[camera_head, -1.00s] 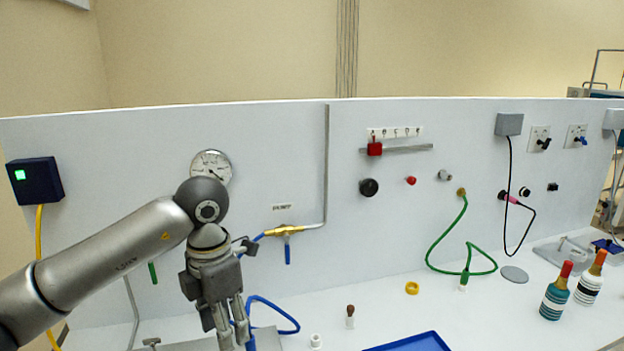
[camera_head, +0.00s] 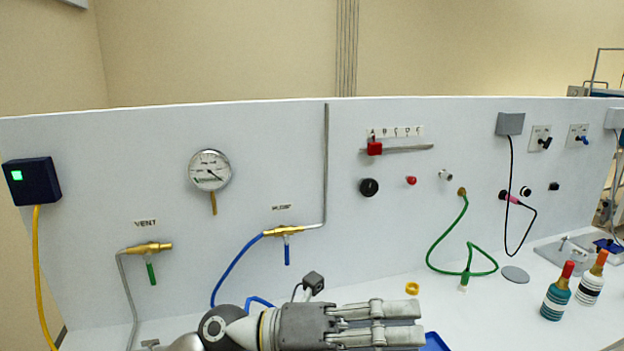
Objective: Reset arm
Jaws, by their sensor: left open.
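My left gripper (camera_head: 378,325) is at the bottom centre of the head view, lying sideways with its fingers pointing right. It is open and nothing shows between its fingers. It is in front of the white bench and covers part of the blue tray (camera_head: 434,342). My left forearm is mostly below the picture's lower edge. My right gripper is not in view.
The upright panel carries a gauge (camera_head: 210,170), a vent valve (camera_head: 147,248), a second valve (camera_head: 284,231) with a blue hose, and a red slider (camera_head: 375,149). A yellow ring (camera_head: 412,288), a green cable (camera_head: 430,250) and two bottles (camera_head: 556,292) are to the right.

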